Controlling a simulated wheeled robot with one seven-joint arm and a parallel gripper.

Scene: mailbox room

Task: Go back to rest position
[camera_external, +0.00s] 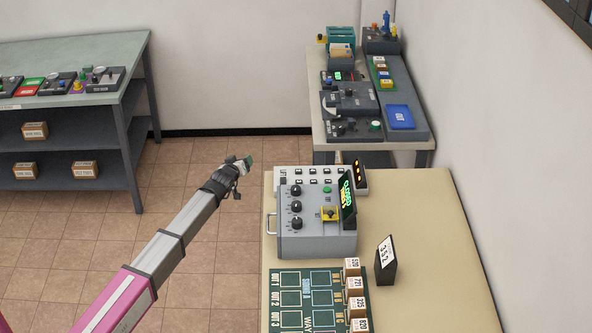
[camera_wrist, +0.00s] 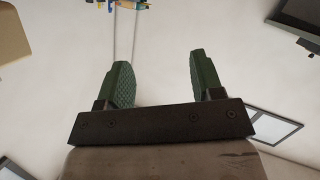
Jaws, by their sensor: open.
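My gripper (camera_external: 243,164) is at the end of my outstretched arm, left of the grey control box and above the tiled floor. In the wrist view my gripper (camera_wrist: 157,82) has two green ridged fingers standing well apart. Nothing is between them. The wrist view faces pale walls or ceiling, with dark-framed panels at the edges. My arm reaches up from the lower left in the external view.
The beige table (camera_external: 430,215) holds the grey control box (camera_external: 318,238), a green board (camera_external: 300,300) with small boxes, and a dark number sign (camera_external: 386,262). A shelf bench (camera_external: 130,75) stands at left, another table (camera_external: 405,145) behind. Tiled floor (camera_external: 170,165) lies clear between.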

